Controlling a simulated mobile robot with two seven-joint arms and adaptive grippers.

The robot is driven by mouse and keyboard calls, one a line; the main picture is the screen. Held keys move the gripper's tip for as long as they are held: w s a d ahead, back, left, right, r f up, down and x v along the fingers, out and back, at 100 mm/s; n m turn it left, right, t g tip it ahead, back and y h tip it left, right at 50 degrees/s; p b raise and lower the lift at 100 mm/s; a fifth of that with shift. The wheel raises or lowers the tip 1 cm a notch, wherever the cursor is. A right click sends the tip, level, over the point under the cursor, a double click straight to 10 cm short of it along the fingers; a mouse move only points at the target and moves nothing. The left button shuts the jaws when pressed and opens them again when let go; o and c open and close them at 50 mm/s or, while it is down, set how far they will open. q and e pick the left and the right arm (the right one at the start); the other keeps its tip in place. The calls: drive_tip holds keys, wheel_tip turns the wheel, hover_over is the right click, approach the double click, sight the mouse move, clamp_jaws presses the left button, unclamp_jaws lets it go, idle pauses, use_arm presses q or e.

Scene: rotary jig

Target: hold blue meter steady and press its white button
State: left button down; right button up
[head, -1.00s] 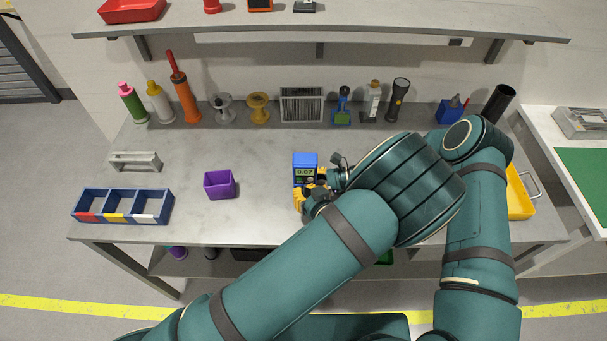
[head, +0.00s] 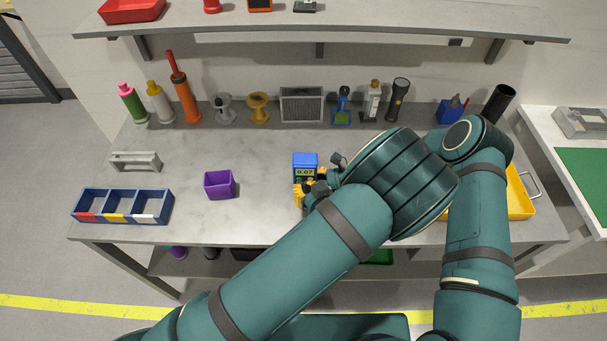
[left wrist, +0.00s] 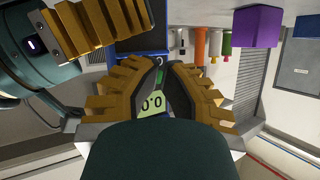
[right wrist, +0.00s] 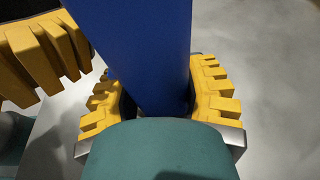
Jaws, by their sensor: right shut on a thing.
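The blue meter (head: 305,160) stands upright on the grey bench, its green display reading 0.07 in the head view. My right gripper (right wrist: 155,105) is shut on the meter's blue body (right wrist: 140,40), with a finger on either side. In the head view it is mostly hidden by my arms. My left gripper (head: 302,197) is at the near, display side of the meter. In the left wrist view its fingertips (left wrist: 166,68) are almost together in front of the display (left wrist: 153,104), with nothing held between them. I cannot tell whether they touch the meter. The white button is not visible.
A purple bin (head: 220,185) and a blue three-part tray (head: 122,207) lie to the left. Bottles, spools, a vent panel (head: 302,105) and a flashlight (head: 397,100) line the back. A yellow tray (head: 520,198) is at the right. Bench between purple bin and meter is clear.

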idle(0.4)
use_arm(q)
drive_tip(key=shift+s, duration=0.6)
drive_tip(key=shift+s, duration=3)
use_arm(e)
drive_tip(key=o, duration=0.9)
drive_tip(key=shift+o, duration=0.2)
